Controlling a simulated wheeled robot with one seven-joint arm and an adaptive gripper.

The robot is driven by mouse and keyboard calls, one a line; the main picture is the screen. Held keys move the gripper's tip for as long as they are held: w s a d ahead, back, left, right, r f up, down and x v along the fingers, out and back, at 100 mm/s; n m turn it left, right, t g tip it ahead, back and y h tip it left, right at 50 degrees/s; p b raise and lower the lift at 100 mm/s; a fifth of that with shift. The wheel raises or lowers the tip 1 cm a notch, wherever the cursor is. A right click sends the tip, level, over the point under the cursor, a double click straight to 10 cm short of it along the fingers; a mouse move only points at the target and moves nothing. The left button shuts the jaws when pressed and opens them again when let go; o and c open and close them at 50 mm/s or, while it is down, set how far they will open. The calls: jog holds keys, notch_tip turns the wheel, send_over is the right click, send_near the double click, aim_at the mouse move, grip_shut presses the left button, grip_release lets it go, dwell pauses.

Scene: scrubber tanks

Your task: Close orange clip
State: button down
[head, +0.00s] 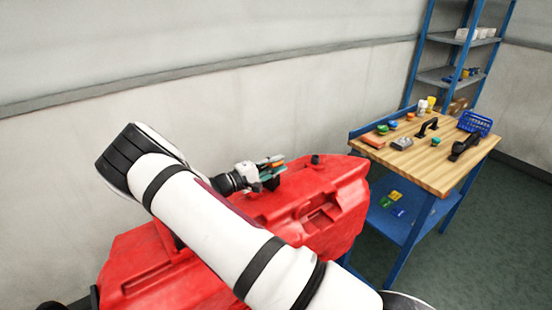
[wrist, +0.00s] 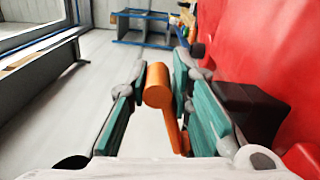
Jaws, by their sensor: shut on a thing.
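The orange clip (wrist: 158,88) has a rounded orange head and a thin stem running down to the right in the wrist view. My gripper (wrist: 160,95) has teal finger pads on both sides of the clip and is shut on it. In the head view my gripper (head: 268,170) is over the top of the red scrubber tank (head: 335,195), and a small bit of the orange clip (head: 277,164) shows between the fingers. A dark block (wrist: 250,112) on the tank is beside the right finger. The clip's lower end is partly hidden.
The red tank wall fills the right of the wrist view, close to the right finger. A wooden-topped workbench (head: 425,170) with small items and a blue basket (head: 474,123) stands to the right. A blue shelf (head: 440,77) is behind it. A pale wall (head: 290,100) runs behind the tank.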

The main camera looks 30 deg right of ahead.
jog(key=shift+s+a+m, duration=0.1)
jog(key=shift+m, duration=0.2)
jog(key=shift+s+f, duration=0.2)
jog(key=shift+f, duration=0.4)
jog(key=c, duration=1.6)
grip_release()
jog(key=shift+o, duration=0.6)
jog(key=shift+f, duration=0.1)
jog(key=shift+s, duration=0.1)
